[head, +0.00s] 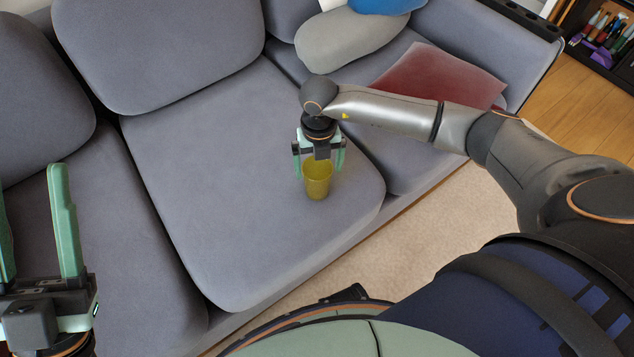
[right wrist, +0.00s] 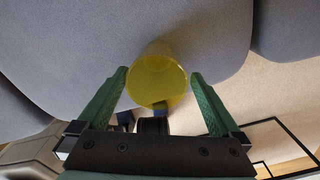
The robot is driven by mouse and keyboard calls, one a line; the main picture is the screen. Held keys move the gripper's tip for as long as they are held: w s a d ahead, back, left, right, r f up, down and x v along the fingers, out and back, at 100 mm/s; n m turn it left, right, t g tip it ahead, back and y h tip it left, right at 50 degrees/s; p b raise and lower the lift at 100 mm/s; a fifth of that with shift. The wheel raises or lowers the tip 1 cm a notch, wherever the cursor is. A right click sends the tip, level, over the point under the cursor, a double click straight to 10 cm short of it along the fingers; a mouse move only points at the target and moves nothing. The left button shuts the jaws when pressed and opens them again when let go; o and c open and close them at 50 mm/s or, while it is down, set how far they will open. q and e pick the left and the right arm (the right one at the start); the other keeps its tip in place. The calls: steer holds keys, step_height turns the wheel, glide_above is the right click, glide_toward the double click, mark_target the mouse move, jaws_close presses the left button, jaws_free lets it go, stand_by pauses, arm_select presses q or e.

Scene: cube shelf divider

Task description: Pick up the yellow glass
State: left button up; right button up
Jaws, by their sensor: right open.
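The yellow glass (head: 317,182) stands on the middle seat cushion of the grey sofa, near its front right part. My right gripper (head: 319,165) is right above and around the top of the glass, pointing down. In the right wrist view the glass (right wrist: 157,80) lies between the two green fingers of my right gripper (right wrist: 159,85), which are apart with a gap on each side. My left gripper (head: 30,215) is at the lower left of the head view, open and empty, its green fingers pointing up in the picture and far from the glass.
The grey sofa (head: 240,150) fills most of the head view. A red cushion (head: 440,75), a light grey pillow (head: 350,42) and a blue pillow (head: 385,4) lie at its far end. A shelf with small items (head: 605,40) stands at the upper right. The seat around the glass is clear.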

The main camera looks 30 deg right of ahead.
steer(key=shift+f, duration=0.55)
steer(key=f+b, duration=0.1)
steer(key=f, duration=0.1)
steer(key=f+b, duration=0.1)
steer(key=f, duration=0.1)
steer(key=shift+a+f, duration=0.2)
steer(key=shift+f, duration=0.2)
steer(key=shift+r, duration=0.1)
steer(key=c, duration=1.3)
